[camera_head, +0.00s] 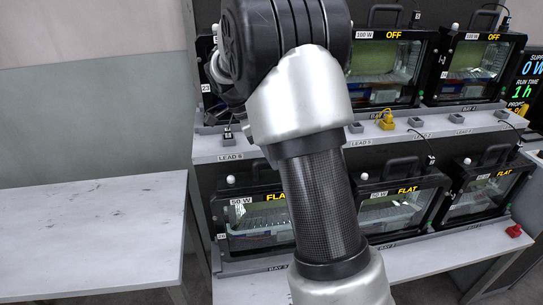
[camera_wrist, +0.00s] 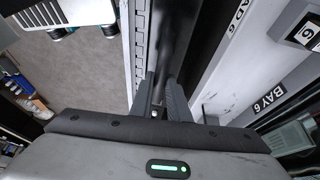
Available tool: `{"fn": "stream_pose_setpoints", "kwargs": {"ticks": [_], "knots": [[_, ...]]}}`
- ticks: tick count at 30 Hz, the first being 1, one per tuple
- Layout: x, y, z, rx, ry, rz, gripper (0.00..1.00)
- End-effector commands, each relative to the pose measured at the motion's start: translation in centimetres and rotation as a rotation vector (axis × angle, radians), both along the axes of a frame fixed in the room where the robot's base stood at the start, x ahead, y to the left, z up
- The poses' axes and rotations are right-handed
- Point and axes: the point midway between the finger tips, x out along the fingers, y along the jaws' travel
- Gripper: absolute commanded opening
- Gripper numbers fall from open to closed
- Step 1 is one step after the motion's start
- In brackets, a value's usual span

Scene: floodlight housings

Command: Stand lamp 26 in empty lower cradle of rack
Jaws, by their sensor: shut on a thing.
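In the head view a black floodlight (camera_head: 262,222) marked 50 W and FLAT is at the lower left of the rack, partly hidden behind my arm. Its small tag seems to read 26, too small to be sure. It stands upright at the lower shelf; I cannot tell whether it rests in its cradle. My gripper (camera_wrist: 163,98) shows in the wrist view, its fingers closed about a dark bar (camera_wrist: 166,45), seemingly the lamp's handle. The gripper is hidden in the head view. The rack (camera_head: 208,150) carries BAY and LEAD labels; BAY 6 shows close at right in the wrist view.
Two more lower lamps (camera_head: 395,212) (camera_head: 483,190) stand to the right. Upper lamps (camera_head: 385,65) (camera_head: 478,68) show OFF. A yellow connector (camera_head: 386,119) and a red one (camera_head: 514,230) sit on the shelves. A bare pale table (camera_head: 90,235) is at left.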

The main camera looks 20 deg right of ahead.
Motion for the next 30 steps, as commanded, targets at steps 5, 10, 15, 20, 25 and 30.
{"fn": "stream_pose_setpoints", "kwargs": {"ticks": [5, 10, 15, 20, 25, 30], "knots": [[0.15, -0.12, 0.42, -0.004, -0.008, 0.000, 0.00], [0.16, -0.13, 0.43, -0.004, -0.008, 0.000, 0.00], [0.16, -0.13, 0.43, -0.004, -0.008, 0.000, 0.00], [0.15, -0.14, 0.34, -0.004, -0.008, 0.000, 0.00], [0.14, -0.12, 0.06, -0.003, -0.007, 0.000, 0.00], [0.13, -0.12, -0.26, -0.003, -0.007, 0.000, 0.00]]}}
